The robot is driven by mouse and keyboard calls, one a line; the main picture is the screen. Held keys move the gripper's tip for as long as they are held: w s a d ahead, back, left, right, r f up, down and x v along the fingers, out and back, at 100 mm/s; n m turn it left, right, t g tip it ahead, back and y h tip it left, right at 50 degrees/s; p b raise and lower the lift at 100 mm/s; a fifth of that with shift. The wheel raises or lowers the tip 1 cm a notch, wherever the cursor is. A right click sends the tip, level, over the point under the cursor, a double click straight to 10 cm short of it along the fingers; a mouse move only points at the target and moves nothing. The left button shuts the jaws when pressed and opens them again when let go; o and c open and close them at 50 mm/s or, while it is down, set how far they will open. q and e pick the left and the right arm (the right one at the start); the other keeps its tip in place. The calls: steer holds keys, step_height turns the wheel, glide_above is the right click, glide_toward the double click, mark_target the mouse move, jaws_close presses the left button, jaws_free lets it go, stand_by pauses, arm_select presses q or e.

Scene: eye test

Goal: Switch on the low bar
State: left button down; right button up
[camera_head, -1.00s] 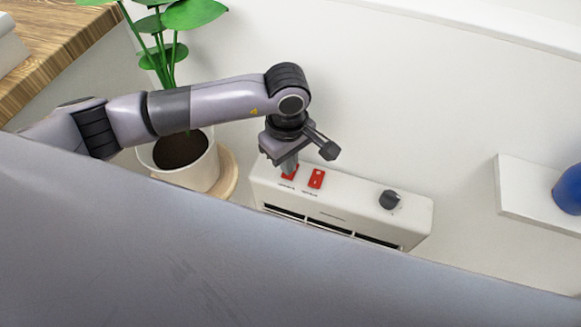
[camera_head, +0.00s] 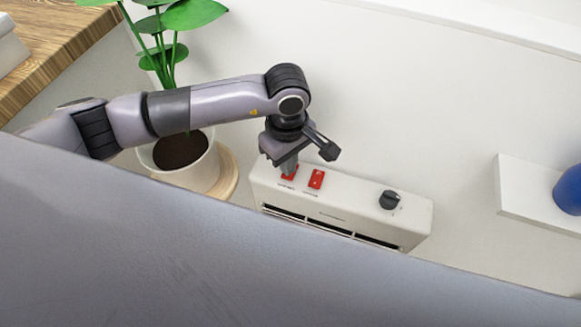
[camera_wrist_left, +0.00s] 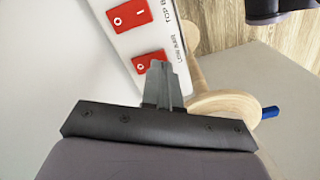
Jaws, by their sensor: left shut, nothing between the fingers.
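The white heater (camera_head: 345,205) stands low against the wall with two red rocker switches on its top. In the left wrist view, the switch labelled low bar (camera_wrist_left: 139,65) is partly hidden by my fingertips. It also shows in the head view (camera_head: 291,176), under my gripper. The top bar switch (camera_head: 316,179) is clear and also shows in the left wrist view (camera_wrist_left: 130,15). My left gripper (camera_head: 288,171) is shut and empty, fingers pointing down at the low bar switch. I cannot tell whether they touch it or how the rocker is tilted. My right gripper is not in view.
A dark dial (camera_head: 389,200) sits at the heater's right end. A potted plant (camera_head: 185,165) on a round wooden stand (camera_head: 228,172) is close on the left. A white shelf (camera_head: 520,195) with a blue object (camera_head: 570,190) is at the right.

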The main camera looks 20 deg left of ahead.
arm_select(q)
steer(key=shift+f+b, duration=0.95)
steer(key=shift+f, duration=0.05)
stand_by(0.9)
steer(key=shift+r+p, duration=2.1)
steer(key=shift+r, duration=1.45)
